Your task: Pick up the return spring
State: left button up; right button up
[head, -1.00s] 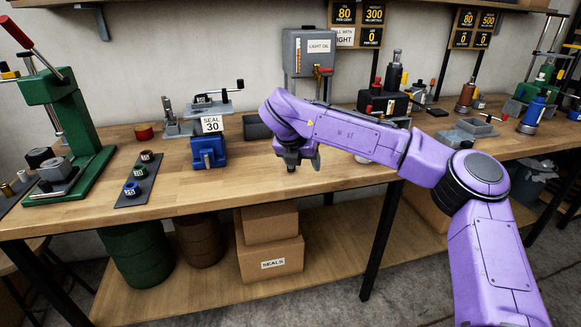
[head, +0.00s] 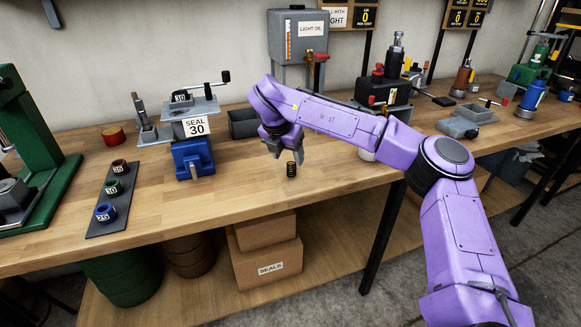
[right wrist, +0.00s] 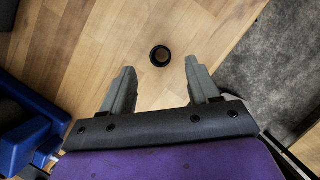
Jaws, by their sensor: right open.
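The return spring (head: 291,169) is a small dark coil standing upright on the wooden workbench (head: 240,192), near its front edge. In the right wrist view the spring (right wrist: 160,56) shows from above as a dark ring, beyond and between the two fingertips. My right gripper (head: 286,153) is open and empty, with its fingers pointing down just above and behind the spring. In the right wrist view its grey fingers (right wrist: 159,70) are spread wide apart, not touching the spring. My left gripper is not in view.
A blue vise (head: 193,158) with a "SEAL 30" sign stands left of the spring. A dark strip (head: 108,200) with several coloured rings lies further left. A grey bin (head: 243,124) and an oil tank (head: 297,38) are behind. Bench around the spring is clear.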

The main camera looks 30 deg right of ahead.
aim_at(291, 165)
jog(key=p+x, duration=0.1)
jog(key=x, duration=0.5)
jog(key=shift+d+r, duration=0.1)
jog(key=shift+d, duration=0.05)
jog(key=c, duration=1)
jog(key=shift+c, duration=0.2)
jog(key=shift+r, duration=0.1)
